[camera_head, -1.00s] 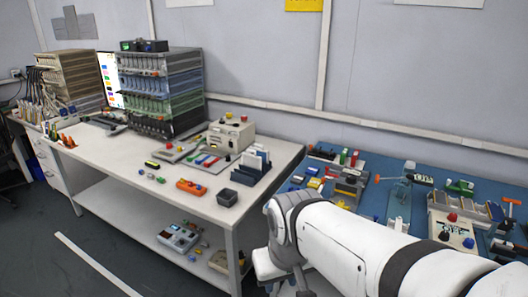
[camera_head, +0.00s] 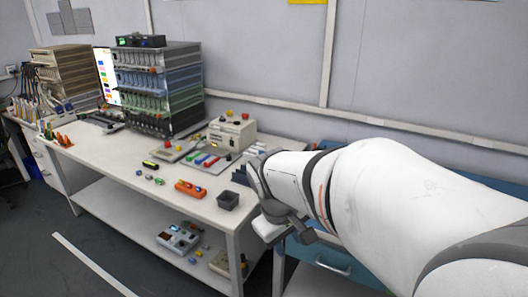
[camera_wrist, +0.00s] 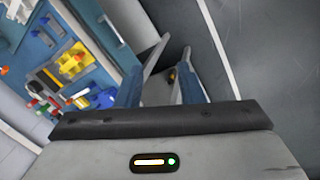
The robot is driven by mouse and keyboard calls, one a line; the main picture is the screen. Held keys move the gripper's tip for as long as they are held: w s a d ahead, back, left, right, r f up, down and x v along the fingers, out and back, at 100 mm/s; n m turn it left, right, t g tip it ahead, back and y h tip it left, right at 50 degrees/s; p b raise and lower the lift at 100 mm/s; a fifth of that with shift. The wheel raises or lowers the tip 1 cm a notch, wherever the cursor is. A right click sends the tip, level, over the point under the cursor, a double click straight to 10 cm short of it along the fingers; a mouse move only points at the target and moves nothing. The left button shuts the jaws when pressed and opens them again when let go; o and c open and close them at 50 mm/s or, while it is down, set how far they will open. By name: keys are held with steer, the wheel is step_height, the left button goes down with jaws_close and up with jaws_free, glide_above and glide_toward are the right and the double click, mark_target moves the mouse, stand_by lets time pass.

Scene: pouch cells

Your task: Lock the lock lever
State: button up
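I cannot make out the lock lever in either current view. In the wrist view, the two fingers of my gripper (camera_wrist: 176,48) stand apart with a gap between them, and I see nothing held. The gripper points past the edge of the blue bench (camera_wrist: 112,30), over a dark area. In the head view, my arm covers most of the blue bench (camera_head: 335,262), and my fingers are hidden.
In the wrist view, yellow parts (camera_wrist: 72,62) and other small coloured parts lie on the blue surface at left. The white bench (camera_head: 120,163) at left carries a beige device (camera_head: 232,134), an orange block (camera_head: 190,188), a dark bin (camera_head: 228,200) and stacked racks (camera_head: 158,85).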

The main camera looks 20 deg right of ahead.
steer(key=w+d+f+n+h+b, duration=0.1)
steer(key=w+d+f+n+h, duration=0.3)
steer(key=w+d, duration=0.6)
steer(key=w+d+f+n+h, duration=0.2)
steer(key=w+d+n+h, duration=0.4)
steer(key=w+d, duration=0.45)
steer(key=w+d+f+n+h+b, duration=0.1)
steer(key=w+d+f+n+h, duration=0.55)
steer(key=w, duration=0.65)
steer(key=shift+m+g+y, duration=0.3)
steer(key=shift+m+y, duration=0.15)
steer(key=shift+y, duration=0.2)
steer(key=d+r, duration=0.1)
steer(key=d, duration=0.1)
steer(key=d+r, duration=0.1)
steer(key=d, duration=0.2)
steer(key=d+r, duration=0.1)
steer(key=d, duration=0.2)
steer(key=shift+s+d+p, duration=0.1)
steer(key=shift+d+p, duration=0.1)
steer(key=shift+p, duration=0.1)
